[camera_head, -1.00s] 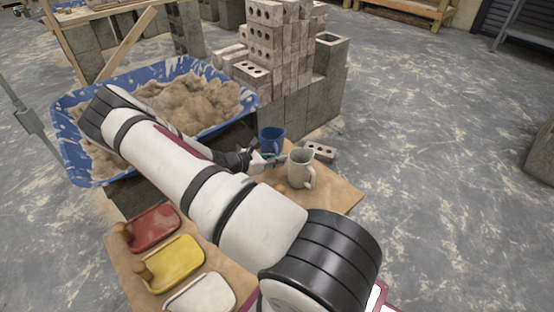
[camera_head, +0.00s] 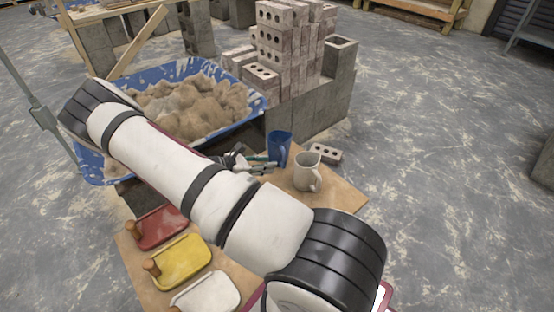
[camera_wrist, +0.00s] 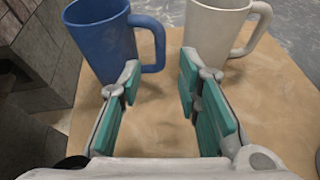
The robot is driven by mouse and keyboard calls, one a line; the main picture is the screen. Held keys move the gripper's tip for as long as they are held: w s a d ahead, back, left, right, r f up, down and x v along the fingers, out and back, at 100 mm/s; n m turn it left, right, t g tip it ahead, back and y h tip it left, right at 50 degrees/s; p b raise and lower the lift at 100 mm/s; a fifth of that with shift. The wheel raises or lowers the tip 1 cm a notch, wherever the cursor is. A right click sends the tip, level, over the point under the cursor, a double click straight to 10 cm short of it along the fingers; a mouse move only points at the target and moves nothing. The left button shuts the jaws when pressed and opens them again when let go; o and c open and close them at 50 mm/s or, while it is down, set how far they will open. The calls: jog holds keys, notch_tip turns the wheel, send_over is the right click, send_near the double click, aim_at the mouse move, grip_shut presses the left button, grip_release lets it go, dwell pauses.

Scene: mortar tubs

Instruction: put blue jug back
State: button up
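The blue jug (camera_head: 280,149) stands upright on the wooden board, left of a pale grey jug (camera_head: 308,172). In the wrist view the blue jug (camera_wrist: 104,38) is at the upper left, with its handle turned right toward the grey jug (camera_wrist: 214,25). My gripper (camera_head: 268,162) is just beside the blue jug, partly hidden by my arm. In the wrist view my gripper (camera_wrist: 172,78) is open, its teal pads apart with only board between them. The blue jug's handle lies just beyond the left fingertip; I cannot tell whether they touch.
The wooden board (camera_head: 345,198) has free room at its right. A blue tub (camera_head: 192,70) of mortar and stacked blocks (camera_head: 320,110) stand behind. Red (camera_head: 162,227), yellow (camera_head: 182,262) and white (camera_head: 208,293) floats lie in front.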

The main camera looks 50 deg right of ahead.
jog(key=s+a+r+m+y, duration=0.25)
jog(key=a+r, duration=0.35)
jog(key=r, duration=0.3)
jog(key=s+a+r+m+t+y, duration=0.1)
jog(key=s+a+r+m+y, duration=0.2)
jog(key=a+r, duration=0.55)
jog(key=s+a+r+m+y, duration=0.1)
jog(key=a+r+m+y, duration=0.3)
jog(key=r, duration=0.6)
jog(key=s+a+r+m+t+y, duration=0.1)
jog(key=s+a+r+m+t, duration=0.1)
jog(key=s+a+r, duration=0.2)
jog(key=s+a+r+m+t+y, duration=0.1)
jog(key=s+a+r, duration=0.4)
jog(key=s+a, duration=0.5)
jog(key=s+t+y, duration=0.1)
jog(key=s, duration=0.5)
jog(key=shift+a+m+p, duration=0.2)
jog(key=shift+m+p, duration=0.1)
jog(key=shift+m, duration=0.05)
jog(key=shift+r, duration=0.1)
